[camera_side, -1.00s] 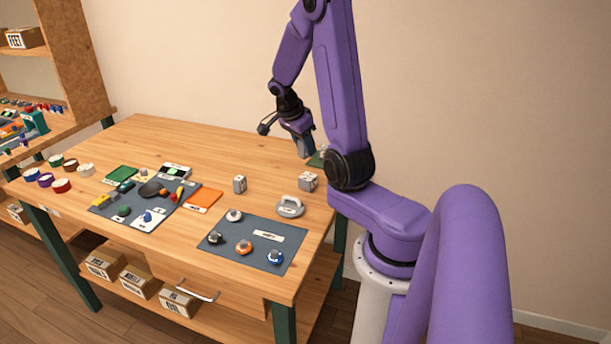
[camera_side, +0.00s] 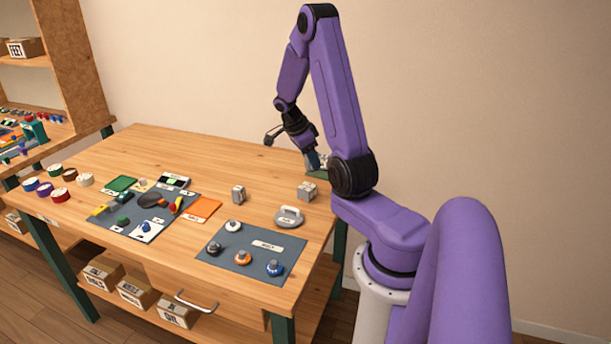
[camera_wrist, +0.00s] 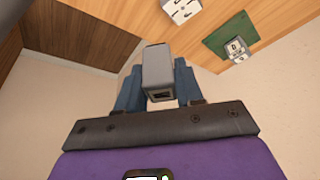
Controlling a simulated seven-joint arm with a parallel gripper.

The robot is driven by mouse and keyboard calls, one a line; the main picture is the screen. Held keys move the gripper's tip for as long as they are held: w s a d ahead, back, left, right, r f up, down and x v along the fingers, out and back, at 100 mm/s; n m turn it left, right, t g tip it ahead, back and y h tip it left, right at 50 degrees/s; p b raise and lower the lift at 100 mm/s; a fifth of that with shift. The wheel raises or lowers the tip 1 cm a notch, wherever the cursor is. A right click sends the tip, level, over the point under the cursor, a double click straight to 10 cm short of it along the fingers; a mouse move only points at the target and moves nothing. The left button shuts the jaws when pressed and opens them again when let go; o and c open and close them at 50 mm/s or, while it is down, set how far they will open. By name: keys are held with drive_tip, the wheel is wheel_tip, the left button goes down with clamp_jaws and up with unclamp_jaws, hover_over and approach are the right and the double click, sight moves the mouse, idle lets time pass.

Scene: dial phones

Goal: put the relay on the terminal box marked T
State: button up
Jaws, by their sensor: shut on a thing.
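My gripper (camera_wrist: 157,88) is shut on a grey block (camera_wrist: 157,62), which looks like the relay, with a dark slot in its near end. In the side view my gripper (camera_side: 313,161) is at the back right of the table, close to a green mat (camera_side: 317,174). A small light box with dark marks (camera_wrist: 237,49) stands on this mat in the wrist view, apart from the held block. Another marked light box (camera_wrist: 181,8) shows at the top edge. The marks are too small to read, so I cannot tell which box is T.
Two grey boxes, one left (camera_side: 238,194) and one right (camera_side: 307,191), stand on the bare wood. A grey round piece with a handle (camera_side: 289,216) is in front of them. A dark mat (camera_side: 232,262) holds several knobs. The back middle of the table is clear.

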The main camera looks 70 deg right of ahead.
drive_tip(key=w+d+f, duration=0.2)
drive_tip(key=f, duration=0.1)
drive_tip(key=w+d+f, duration=0.1)
drive_tip(key=f, duration=0.1)
drive_tip(key=shift+d+f, duration=0.15)
drive_tip(key=shift+f, duration=1.6)
drive_tip(key=shift+f, duration=0.15)
drive_tip(key=o, duration=1.1)
